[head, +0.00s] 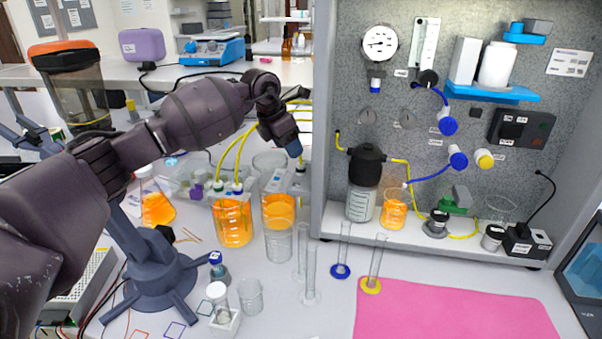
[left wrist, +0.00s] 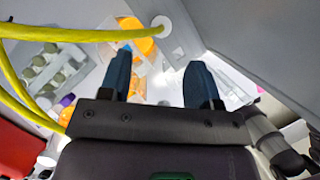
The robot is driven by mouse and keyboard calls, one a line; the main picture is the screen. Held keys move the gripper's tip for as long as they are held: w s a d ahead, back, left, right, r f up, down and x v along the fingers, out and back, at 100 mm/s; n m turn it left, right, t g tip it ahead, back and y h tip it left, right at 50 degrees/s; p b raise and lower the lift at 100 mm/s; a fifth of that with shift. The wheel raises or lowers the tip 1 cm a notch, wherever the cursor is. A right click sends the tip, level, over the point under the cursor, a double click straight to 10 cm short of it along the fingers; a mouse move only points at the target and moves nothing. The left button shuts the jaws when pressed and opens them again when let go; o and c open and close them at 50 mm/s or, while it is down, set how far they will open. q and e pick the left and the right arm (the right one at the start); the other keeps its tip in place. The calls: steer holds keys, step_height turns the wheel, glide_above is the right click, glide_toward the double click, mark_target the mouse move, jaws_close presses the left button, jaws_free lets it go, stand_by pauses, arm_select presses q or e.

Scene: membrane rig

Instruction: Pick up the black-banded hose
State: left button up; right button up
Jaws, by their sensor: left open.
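Several yellow hoses arch up from the beakers of orange liquid; one yellow hose (head: 223,147) and its neighbours pass behind my left arm. In the left wrist view a thick yellow hose (left wrist: 70,33) crosses the upper left, with a small dark mark near its left end. I cannot tell for sure which hose bears the black band. My left gripper (head: 293,149) points down above the beakers, beside the rig's left wall. In the left wrist view the left gripper (left wrist: 160,82) is open, with no hose between its blue fingers. My right gripper is not in view.
Two beakers of orange liquid, the left one (head: 233,222) and the right one (head: 279,208), stand below my left gripper. Glass cylinders (head: 311,275) stand in front. The grey rig panel (head: 324,100) rises close on the right. A pink mat (head: 455,308) lies clear at the front right.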

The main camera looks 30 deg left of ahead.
mark_target(299, 164)
arm_select(q)
steer(key=p+x, duration=0.1)
steer(key=x, duration=0.4)
steer(key=shift+w+d+f, duration=0.25)
steer(key=shift+w+f, duration=0.25)
steer(key=shift+f, duration=0.3)
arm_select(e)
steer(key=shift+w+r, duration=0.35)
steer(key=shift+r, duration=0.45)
arm_select(q)
steer(key=shift+c, duration=0.3)
steer(key=c, duration=1)
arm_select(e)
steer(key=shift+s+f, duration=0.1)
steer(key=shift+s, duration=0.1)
